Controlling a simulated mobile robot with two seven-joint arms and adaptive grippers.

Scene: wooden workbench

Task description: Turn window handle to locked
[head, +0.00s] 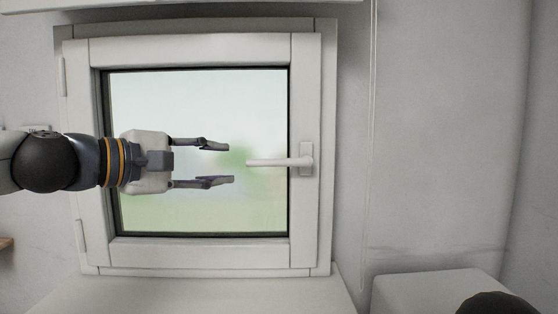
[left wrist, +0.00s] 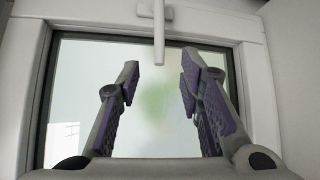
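A white window (head: 305,210) with a light frame and a dark inner seal fills the middle of the head view. Its handle (head: 280,162) is on the right side of the sash and points horizontally to the left. The handle also shows at the top of the left wrist view (left wrist: 159,35). My left gripper (head: 231,164) is open and empty in front of the glass. Its fingertips point right, just left of the handle's free end, one above and one below its level, apart from it. My right gripper is not in view.
A white sill (head: 200,292) runs below the window. A thin cord (head: 370,150) hangs on the wall right of the frame. A pale block or ledge (head: 430,287) is at the lower right. Hinges (head: 80,237) are on the window's left side.

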